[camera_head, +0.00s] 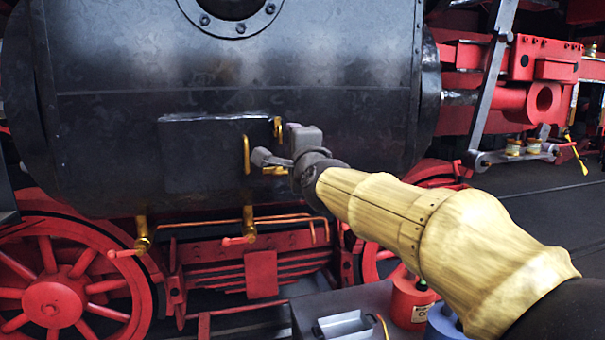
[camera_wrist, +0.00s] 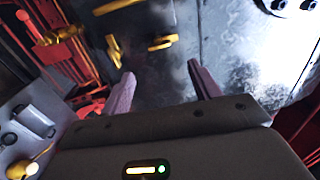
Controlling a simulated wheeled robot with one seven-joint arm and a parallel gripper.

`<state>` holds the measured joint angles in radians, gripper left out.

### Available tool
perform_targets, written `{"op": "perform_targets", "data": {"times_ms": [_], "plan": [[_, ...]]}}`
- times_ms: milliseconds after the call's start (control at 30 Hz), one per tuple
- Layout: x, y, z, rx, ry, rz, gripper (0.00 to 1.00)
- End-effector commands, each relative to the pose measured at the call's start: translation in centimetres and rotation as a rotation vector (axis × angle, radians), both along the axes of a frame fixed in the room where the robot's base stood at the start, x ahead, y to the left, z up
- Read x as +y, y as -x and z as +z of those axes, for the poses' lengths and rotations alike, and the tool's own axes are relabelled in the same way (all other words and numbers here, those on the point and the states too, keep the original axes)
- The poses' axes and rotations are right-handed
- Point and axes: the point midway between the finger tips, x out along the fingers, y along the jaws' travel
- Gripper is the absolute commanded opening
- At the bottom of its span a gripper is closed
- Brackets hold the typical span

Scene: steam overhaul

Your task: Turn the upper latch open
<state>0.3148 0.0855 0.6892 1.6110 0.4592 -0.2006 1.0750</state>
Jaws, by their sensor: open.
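A dark hatch panel (camera_head: 205,160) sits on the side of the black boiler, with a vertical brass handle (camera_head: 246,155) near its right edge. The upper latch (camera_head: 277,126) is a small brass piece at the panel's upper right, pointing roughly vertically; it also shows in the wrist view (camera_wrist: 162,43), ahead of the fingers. The lower latch (camera_head: 275,171) lies roughly horizontally below it and appears in the wrist view (camera_wrist: 113,50). My gripper (camera_head: 280,148) is open and empty in front of the latches. In the wrist view its fingers (camera_wrist: 163,88) stand apart, with no visible contact with either latch.
Brass valves with red handles (camera_head: 237,240) and copper pipes hang below the hatch. Red wheels (camera_head: 62,285) stand at lower left. A grey case (camera_head: 345,325) and a red canister (camera_head: 411,300) stand beneath my arm.

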Motion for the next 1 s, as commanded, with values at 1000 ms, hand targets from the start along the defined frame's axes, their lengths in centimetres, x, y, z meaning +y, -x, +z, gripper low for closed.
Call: {"op": "perform_targets", "data": {"times_ms": [1000], "plan": [[-1.9, 6.6, -0.7, 0.002, 0.000, -0.002, 0.62]]}}
